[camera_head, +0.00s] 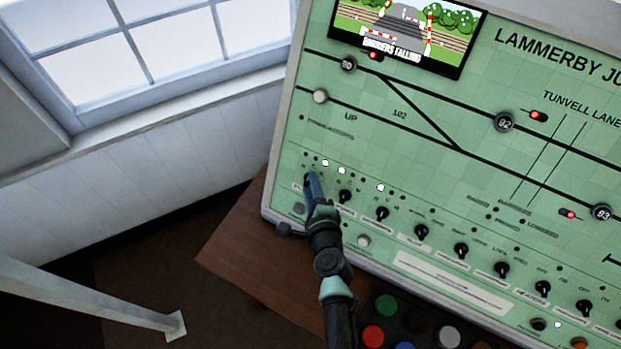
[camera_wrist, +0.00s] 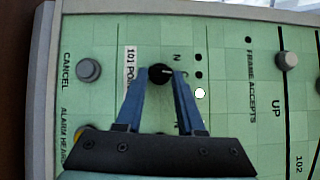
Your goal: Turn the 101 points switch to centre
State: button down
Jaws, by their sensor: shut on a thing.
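The 101 points switch is a small black rotary knob (camera_wrist: 157,74) on the green panel, beside a partly covered "101 POI" label (camera_wrist: 130,66). Its short white mark points right in the wrist view, roughly toward the middle of three small lamps. The lamp at one end of that row (camera_wrist: 200,93) is lit white; the other two are dark. My gripper (camera_wrist: 159,73) has its blue fingertips closed on the knob, one on each side. In the head view my gripper (camera_head: 309,178) reaches the panel's lower left and largely hides this knob.
More black knobs, such as one close by on the right (camera_head: 345,196), run along the panel's lower edge. A grey cancel button (camera_wrist: 88,70) lies beside the label. A brown desk (camera_head: 250,235) holds the panel; a window (camera_head: 140,50) is at left.

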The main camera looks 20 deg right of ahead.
jog(key=shift+r+n+p, duration=0.1)
jog(key=shift+n+p, duration=0.35)
jog(key=shift+n, duration=0.05)
jog(key=c, duration=0.5)
grip_release()
jog(key=p+v, duration=0.1)
jog(key=v, duration=1.2)
jog(key=shift+w+d+r+p, duration=0.1)
jog(key=shift+d+r+p, duration=0.15)
jog(key=shift+p, duration=0.1)
